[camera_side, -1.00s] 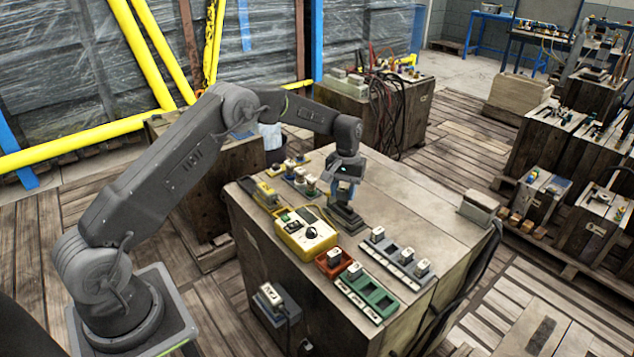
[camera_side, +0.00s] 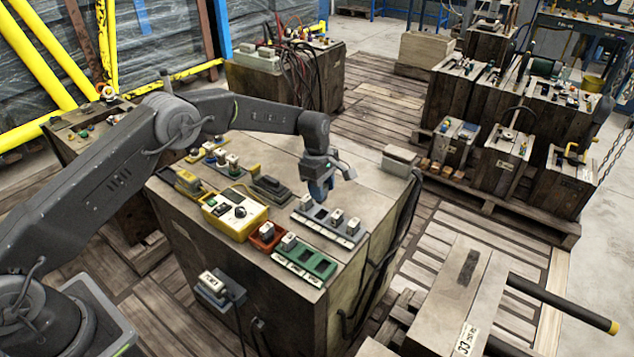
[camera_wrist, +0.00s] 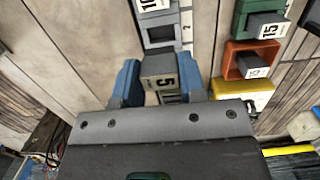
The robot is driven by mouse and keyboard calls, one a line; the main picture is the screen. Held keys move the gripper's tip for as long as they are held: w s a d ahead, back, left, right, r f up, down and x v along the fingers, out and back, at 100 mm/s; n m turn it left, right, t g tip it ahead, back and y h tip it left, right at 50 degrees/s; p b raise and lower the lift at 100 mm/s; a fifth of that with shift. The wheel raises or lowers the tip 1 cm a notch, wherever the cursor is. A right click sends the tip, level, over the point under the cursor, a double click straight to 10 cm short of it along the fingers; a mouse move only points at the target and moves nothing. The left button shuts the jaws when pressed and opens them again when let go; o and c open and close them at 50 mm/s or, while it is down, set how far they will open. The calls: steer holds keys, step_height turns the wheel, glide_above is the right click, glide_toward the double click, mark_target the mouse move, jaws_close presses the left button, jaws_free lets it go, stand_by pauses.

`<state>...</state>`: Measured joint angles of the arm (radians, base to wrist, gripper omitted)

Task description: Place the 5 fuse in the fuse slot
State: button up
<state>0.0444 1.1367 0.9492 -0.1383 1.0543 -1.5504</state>
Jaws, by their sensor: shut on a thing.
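My gripper (camera_side: 320,190) is over the left end of the grey fuse rack (camera_side: 350,240) on the wooden bench. In the wrist view its blue fingers (camera_wrist: 160,82) are shut on the dark grey 5 fuse (camera_wrist: 162,67), one finger on each side. I cannot tell whether the fuse is still seated or lifted. Beside it in the rack is an empty slot, then the 10 fuse (camera_wrist: 152,5). The green fuse block (camera_side: 315,263) holds a fuse (camera_side: 289,241) marked 15 at its left end; its other slots look empty.
A red-orange block (camera_side: 262,244) with a fuse and a yellow meter (camera_side: 234,214) stand left of the green block. Black housing (camera_side: 271,188) and more fuse blocks lie behind. A grey box (camera_side: 399,160) is at the far right corner. The bench top between is clear.

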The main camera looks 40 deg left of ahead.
steer(key=shift+f, duration=2.3)
steer(key=shift+f, duration=0.95)
stand_by(0.3)
steer(key=o, duration=1)
steer(key=shift+r, duration=3.75)
